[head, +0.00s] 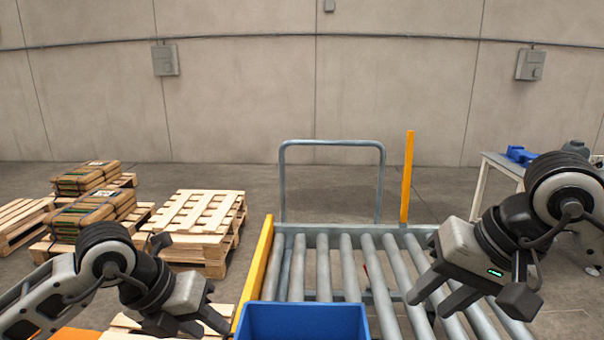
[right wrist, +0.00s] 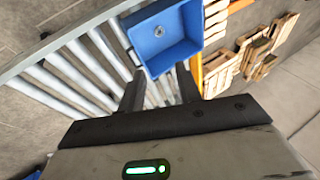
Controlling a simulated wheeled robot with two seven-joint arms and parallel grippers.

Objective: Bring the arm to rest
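My left gripper (head: 204,322) is low at the left in the head view, beside the orange rail. Its fingers look apart and hold nothing visible. My right gripper (head: 440,294) hangs over the right part of the roller conveyor (head: 350,262). In the right wrist view my right gripper (right wrist: 160,90) shows two dark fingers with a clear gap and nothing between them.
Wooden pallets (head: 203,215) and stacked sacks (head: 92,208) stand left. A table (head: 500,168) stands right.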

